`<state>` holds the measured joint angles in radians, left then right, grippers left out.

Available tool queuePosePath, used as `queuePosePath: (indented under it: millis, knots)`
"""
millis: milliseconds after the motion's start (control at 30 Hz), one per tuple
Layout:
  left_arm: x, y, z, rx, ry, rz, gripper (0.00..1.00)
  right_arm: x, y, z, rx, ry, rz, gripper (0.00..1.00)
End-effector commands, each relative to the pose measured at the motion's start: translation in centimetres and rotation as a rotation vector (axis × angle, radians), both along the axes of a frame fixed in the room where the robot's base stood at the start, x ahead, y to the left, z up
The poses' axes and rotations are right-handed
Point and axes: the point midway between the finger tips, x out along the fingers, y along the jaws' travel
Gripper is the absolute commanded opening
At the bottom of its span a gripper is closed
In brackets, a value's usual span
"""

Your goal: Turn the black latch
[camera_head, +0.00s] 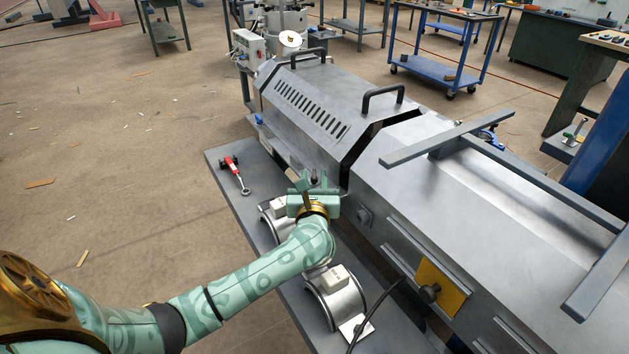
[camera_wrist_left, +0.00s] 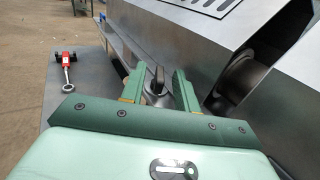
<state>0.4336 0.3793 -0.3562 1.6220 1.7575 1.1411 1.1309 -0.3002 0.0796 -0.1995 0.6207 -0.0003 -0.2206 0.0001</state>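The black latch (camera_wrist_left: 156,80) sits on the side of the grey metal extruder housing (camera_head: 325,100). In the left wrist view it stands between the two fingers of my left gripper (camera_wrist_left: 156,85). The fingers are apart, one on each side of the latch, with a gap visible on both sides. In the head view my left gripper (camera_head: 314,184) is at the side of the housing near the gap between its two covers, and its hand hides most of the latch. My right gripper is not in either view.
A red-handled tool with a ring end (camera_head: 236,174) lies on the grey base plate (camera_head: 222,178). Floor to the left is mostly clear.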

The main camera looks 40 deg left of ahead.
Motion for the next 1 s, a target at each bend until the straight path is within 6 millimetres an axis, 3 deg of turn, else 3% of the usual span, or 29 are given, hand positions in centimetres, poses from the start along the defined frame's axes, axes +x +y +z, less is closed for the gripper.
queuePosePath:
  millis: [67, 200, 667, 1000]
  knots:
    - [-0.02, -0.01, 0.02, 0.000, 0.000, 0.000, 0.31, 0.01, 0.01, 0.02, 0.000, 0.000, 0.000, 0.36]
    - [-0.03, -0.03, 0.01, 0.000, 0.000, 0.000, 0.00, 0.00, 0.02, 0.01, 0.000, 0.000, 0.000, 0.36]
    - [-0.17, 0.16, 0.01, 0.002, 0.002, -0.063, 0.00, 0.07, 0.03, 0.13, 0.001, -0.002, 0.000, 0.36]
    - [-0.47, 0.75, -0.16, 0.005, 0.005, -0.317, 0.00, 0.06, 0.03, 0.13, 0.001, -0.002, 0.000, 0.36]
